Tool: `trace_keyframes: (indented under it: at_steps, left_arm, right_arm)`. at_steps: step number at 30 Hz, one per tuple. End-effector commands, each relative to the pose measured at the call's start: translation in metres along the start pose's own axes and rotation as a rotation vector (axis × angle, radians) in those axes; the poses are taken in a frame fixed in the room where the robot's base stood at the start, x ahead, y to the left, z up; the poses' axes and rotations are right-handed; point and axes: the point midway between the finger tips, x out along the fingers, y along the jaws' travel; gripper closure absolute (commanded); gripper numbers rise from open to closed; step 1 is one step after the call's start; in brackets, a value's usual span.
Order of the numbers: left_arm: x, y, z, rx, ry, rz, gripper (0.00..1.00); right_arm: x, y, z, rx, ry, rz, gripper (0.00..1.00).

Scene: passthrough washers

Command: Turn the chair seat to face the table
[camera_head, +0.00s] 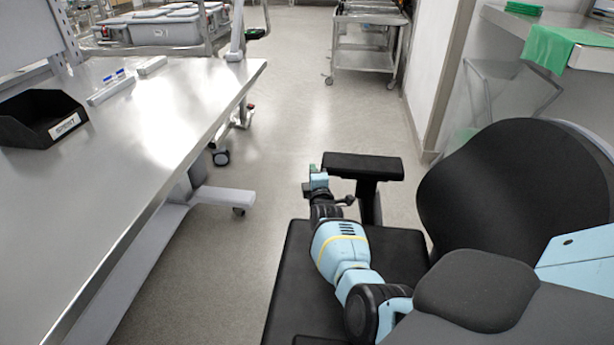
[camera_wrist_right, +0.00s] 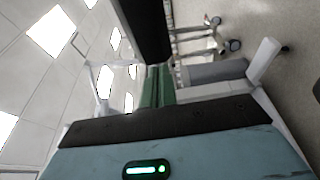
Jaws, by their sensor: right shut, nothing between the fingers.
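The black chair's seat (camera_head: 285,290) is at the bottom centre of the head view. Its backrest (camera_head: 515,185) is on the right, so the seat's open front edge points left, towards the steel table (camera_head: 150,170). A gap of floor lies between them. The far armrest (camera_head: 363,167) stands beyond the seat. My right arm reaches over the seat. My right gripper (camera_head: 314,172) is at the table-side end of that armrest. In the right wrist view its green fingers (camera_wrist_right: 157,88) are together and empty, close to a black part of the chair (camera_wrist_right: 143,25); contact is unclear. My left gripper is out of view.
A black bin (camera_head: 40,118) and small white items (camera_head: 112,86) lie on the table. The table's leg foot (camera_head: 222,197) juts towards the chair. A steel cart (camera_head: 364,50) stands at the back. A counter with green cloth (camera_head: 560,46) is at right. The central aisle is clear.

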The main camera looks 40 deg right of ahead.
Motion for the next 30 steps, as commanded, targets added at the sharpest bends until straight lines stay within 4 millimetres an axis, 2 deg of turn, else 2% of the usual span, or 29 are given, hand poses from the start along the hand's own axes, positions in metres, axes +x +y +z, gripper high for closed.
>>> trace_keyframes:
  at_steps: [17,23,30]
  left_arm:
    - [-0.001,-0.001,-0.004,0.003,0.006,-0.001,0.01]
    - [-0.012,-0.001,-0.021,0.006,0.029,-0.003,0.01]
    - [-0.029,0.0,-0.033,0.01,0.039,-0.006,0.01]
  right_arm:
    - [-0.002,0.001,0.001,0.001,0.001,0.0,1.0]
    - [-0.02,0.005,0.001,0.001,0.001,0.002,1.0]
    - [-0.053,0.008,0.001,0.004,0.0,0.005,1.0]
